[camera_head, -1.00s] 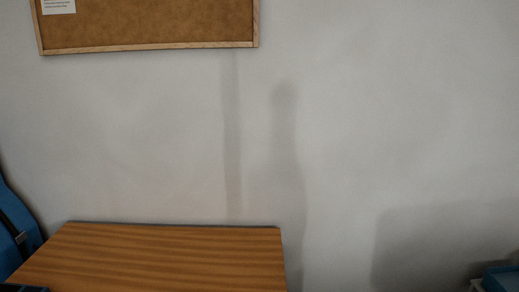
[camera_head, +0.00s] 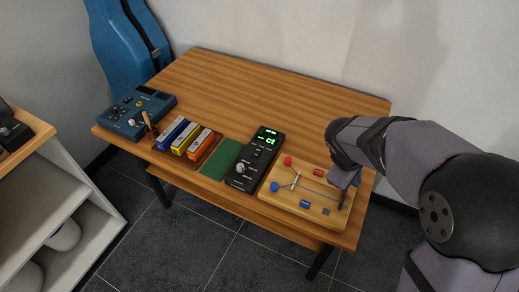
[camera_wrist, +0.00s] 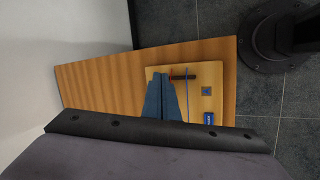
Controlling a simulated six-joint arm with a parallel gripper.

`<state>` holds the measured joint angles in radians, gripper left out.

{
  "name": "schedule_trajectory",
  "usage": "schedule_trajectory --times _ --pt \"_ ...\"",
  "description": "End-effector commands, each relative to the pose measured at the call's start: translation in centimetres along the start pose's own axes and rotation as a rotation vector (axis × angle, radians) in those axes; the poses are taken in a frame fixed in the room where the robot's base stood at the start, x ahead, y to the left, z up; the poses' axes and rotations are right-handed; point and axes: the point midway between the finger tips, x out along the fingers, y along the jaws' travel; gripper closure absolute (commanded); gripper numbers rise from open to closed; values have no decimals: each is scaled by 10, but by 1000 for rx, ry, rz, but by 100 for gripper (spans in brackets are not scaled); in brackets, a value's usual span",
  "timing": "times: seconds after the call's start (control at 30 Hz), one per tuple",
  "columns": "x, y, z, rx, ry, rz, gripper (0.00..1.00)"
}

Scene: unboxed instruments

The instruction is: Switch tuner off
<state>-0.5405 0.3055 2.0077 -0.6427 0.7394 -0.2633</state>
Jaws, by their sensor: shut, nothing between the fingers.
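The tuner (camera_head: 257,157) is a black box with a lit green display at its far end and a round grey knob near its front. It lies on the wooden table, right of a green mat (camera_head: 222,158), and its display glows. I cannot make out the tuner in the wrist view. My gripper (camera_head: 344,199) is shut and empty, over the right part of a pale wooden board (camera_head: 320,211). In the wrist view my blue fingers (camera_wrist: 165,82) lie together over the same board (camera_wrist: 211,74). The gripper is well to the right of the tuner.
The board between tuner and gripper carries a string, red and blue knobs and small blocks. Left of the mat are a rack of colored boxes (camera_head: 190,141) and a blue device (camera_head: 138,111). The table's back (camera_head: 270,90) is clear. A shelf unit (camera_head: 62,190) stands left.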

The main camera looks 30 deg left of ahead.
Motion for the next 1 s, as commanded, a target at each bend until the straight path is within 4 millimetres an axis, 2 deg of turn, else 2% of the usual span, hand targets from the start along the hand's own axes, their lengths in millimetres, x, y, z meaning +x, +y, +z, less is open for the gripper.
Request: schedule_trajectory --times 0.03,0.23,0.4,0.5,0.7,0.83,1.0 --pt "-2 4 -25 -93 15 42 100" --pt "-18 12 -112 -414 63 213 100" --pt "-37 4 -184 -649 98 358 100" --pt "-50 -5 -220 -765 115 436 100" --pt "-72 -24 -273 -929 140 559 100" --pt "-82 -33 -292 -987 148 607 100" --pt "-87 -39 -302 -1020 153 634 100"
